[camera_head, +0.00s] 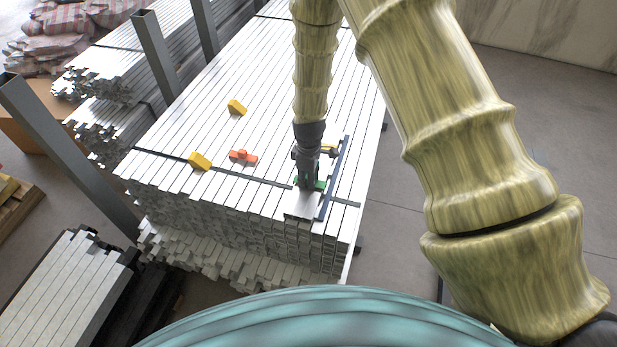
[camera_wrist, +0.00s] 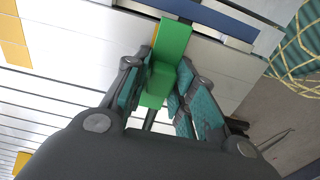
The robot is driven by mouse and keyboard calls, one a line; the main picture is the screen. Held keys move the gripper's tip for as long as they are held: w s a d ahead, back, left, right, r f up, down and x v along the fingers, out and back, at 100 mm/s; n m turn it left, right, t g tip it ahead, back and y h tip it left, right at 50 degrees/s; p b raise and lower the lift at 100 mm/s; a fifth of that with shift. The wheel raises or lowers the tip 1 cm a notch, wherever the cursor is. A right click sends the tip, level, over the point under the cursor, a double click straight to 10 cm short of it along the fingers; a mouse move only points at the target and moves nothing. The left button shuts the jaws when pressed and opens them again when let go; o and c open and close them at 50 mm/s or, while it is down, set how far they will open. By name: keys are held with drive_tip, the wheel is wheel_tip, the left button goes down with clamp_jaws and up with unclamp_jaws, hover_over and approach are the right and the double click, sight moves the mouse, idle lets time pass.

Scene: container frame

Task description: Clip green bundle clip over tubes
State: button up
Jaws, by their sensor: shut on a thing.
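My gripper (camera_head: 308,182) points down at the front right of the stack of silver tubes (camera_head: 225,200). It is shut on the green bundle clip (camera_wrist: 172,45), which sits between the two finger pads in the wrist view. In the head view only a little of the green clip (camera_head: 319,184) shows beside the fingers. A dark blue bar (camera_head: 333,179) lies lengthwise just right of the gripper. The blue bar (camera_wrist: 222,17) also shows in the wrist view, near the clip's far end. I cannot tell whether the clip touches the tubes below.
An orange-red piece (camera_head: 243,156) and two yellow blocks (camera_head: 237,107) (camera_head: 200,161) lie on the stack to the left. A dark strap (camera_head: 262,180) crosses the tubes. Grey posts (camera_head: 155,55) stand along the left side. Floor is open on the right.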

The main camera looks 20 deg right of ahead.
drive_tip(key=shift+f, duration=0.1)
drive_tip(key=o, duration=1.6)
drive_tip(key=shift+o, duration=0.2)
drive_tip(key=shift+r+p, duration=2.55)
drive_tip(key=shift+r, duration=1)
